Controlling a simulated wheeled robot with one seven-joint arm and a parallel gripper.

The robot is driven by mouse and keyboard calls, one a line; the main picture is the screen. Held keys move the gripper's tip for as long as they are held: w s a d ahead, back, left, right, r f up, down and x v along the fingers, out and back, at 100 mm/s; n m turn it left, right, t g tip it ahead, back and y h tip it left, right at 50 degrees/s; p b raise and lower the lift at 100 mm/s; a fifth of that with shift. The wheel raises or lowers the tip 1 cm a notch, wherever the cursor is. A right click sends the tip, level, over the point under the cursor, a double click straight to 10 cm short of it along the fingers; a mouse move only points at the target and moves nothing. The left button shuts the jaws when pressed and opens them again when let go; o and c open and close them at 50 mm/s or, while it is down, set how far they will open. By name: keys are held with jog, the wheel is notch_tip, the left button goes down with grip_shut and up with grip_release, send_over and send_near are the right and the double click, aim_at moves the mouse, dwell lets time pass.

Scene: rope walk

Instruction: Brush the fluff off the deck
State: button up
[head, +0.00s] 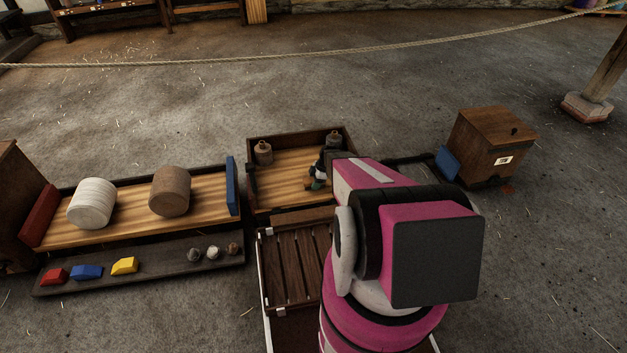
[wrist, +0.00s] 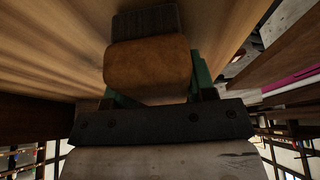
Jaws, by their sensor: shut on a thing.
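The planked wooden deck (head: 285,182) lies inside a low dark-walled frame at the middle of the head view. Its boards (wrist: 45,45) also fill the upper left of the wrist view. My gripper (head: 317,180) is over the right part of the deck, partly hidden by my arm. In the wrist view its green fingers are shut on a brush (wrist: 148,68), a brown block with a dark end (wrist: 146,20). I cannot tell whether the brush touches the boards. I cannot make out any fluff for certain.
Two small weights (head: 263,153) (head: 333,139) stand at the deck's back corners. A bench with two rolls (head: 92,203) (head: 170,191) is on the left, with coloured blocks (head: 87,272) in front. A slatted crate (head: 297,262) lies in front; a lidded box (head: 492,143) stands right.

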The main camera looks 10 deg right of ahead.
jog(key=shift+s, duration=0.25)
jog(key=shift+d+f, duration=0.15)
jog(key=shift+d, duration=0.75)
jog(key=shift+w, duration=1.9)
jog(key=shift+w+f, duration=0.15)
jog(key=shift+w, duration=3.45)
jog(key=shift+r, duration=0.25)
jog(key=shift+s+r, duration=0.15)
jog(key=shift+r, duration=2.8)
